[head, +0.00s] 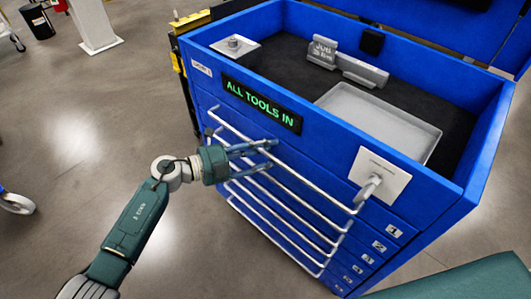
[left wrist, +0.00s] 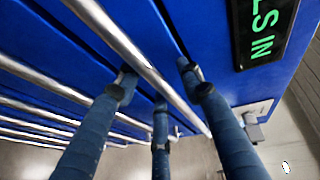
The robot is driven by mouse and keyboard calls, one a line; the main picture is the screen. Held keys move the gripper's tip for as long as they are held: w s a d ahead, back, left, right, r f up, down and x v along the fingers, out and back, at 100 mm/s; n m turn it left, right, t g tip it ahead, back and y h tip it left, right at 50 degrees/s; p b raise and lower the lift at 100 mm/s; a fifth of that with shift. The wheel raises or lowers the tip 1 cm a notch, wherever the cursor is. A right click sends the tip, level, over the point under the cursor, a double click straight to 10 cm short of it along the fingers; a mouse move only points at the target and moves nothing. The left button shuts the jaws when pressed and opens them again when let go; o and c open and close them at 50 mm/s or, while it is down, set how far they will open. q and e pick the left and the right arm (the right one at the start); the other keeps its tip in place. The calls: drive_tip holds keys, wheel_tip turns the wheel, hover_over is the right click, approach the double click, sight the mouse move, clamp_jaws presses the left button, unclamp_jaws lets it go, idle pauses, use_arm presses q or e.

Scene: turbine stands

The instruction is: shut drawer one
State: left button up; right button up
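Drawer one (head: 330,187) is the top drawer of the blue tool cabinet, with a label "1" at its right end and a long silver bar handle (head: 310,184). Its front looks about flush with the drawers below in the head view. My left gripper (head: 268,146) is at this handle, near the middle of the cabinet front. In the left wrist view its blue-grey fingers (left wrist: 160,82) are spread on both sides of the bar (left wrist: 150,72), tips close to the drawer front. I see no clear grip on the bar. My right gripper is out of view.
Several more drawers with bar handles lie below. The cabinet top holds a grey tray (head: 385,118) and a grey metal part (head: 345,63). A green "ALL TOOLS IN" display (head: 262,104) sits above the handle. A white plate with a knob (head: 380,178) is at right. Open floor lies left.

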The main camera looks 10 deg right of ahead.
use_arm(q)
drive_tip(key=v, duration=1.2)
drive_tip(key=shift+f, duration=0.1)
